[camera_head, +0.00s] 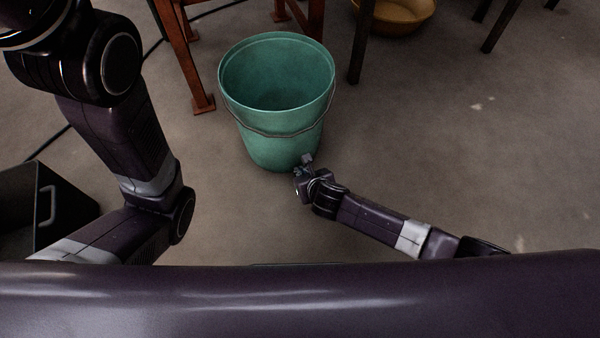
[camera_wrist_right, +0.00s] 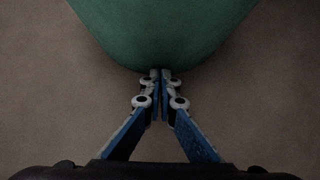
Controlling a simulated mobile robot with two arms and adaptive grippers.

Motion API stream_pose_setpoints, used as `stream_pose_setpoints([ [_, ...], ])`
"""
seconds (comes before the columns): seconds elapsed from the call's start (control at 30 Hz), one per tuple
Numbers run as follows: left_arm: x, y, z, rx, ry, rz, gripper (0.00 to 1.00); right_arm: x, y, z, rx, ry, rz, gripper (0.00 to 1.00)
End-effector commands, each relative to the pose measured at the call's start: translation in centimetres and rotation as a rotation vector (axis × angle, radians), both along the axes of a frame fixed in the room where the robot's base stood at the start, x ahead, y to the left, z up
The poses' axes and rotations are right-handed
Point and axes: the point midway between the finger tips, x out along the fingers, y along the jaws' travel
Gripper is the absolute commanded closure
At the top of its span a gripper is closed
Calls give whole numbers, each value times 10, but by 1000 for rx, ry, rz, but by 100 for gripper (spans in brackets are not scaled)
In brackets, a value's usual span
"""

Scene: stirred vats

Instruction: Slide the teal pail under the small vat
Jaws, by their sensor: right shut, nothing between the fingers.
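The teal pail (camera_head: 277,108) stands upright on the floor, empty as far as I can see, with its wire handle hanging down across its near side. My right gripper (camera_head: 307,160) is shut and empty, low at the pail's near side, its fingertips at the lower wall. In the right wrist view the closed fingertips (camera_wrist_right: 160,74) meet the edge of the pail (camera_wrist_right: 160,35); I cannot tell whether they touch it. No vat body shows, only stand legs at the top. My left arm is at the left; its gripper is out of view.
Rust-red legs (camera_head: 184,60) stand just behind and left of the pail. Dark legs (camera_head: 362,42) stand behind right, with a yellow-brown basin (camera_head: 402,14) between them. A black bin (camera_head: 62,196) sits at lower left. The floor to the right is clear.

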Motion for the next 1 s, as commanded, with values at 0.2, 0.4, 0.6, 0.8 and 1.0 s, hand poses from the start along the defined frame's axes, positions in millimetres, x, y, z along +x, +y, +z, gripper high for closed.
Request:
stream_pose_setpoints([
  [0.2, -4, 0, 0, 1, -11, 0, 60, 4, 2, 1, 1, 0, 0, 100],
  [0.4, -4, 0, 1, 1, -11, 0, 60, 4, 2, 1, 1, 0, -1, 100],
  [0.6, -5, 0, 3, 0, -14, 0, 60, 15, 6, 2, 0, -1, 0, 100],
  [0.8, 0, 0, 1, -1, 2, -2, 60, 47, 18, 2, 1, -3, 1, 100],
  [1.0, 4, 0, -2, 1, 12, -1, 60, 79, 29, 2, 0, -3, 1, 100],
])
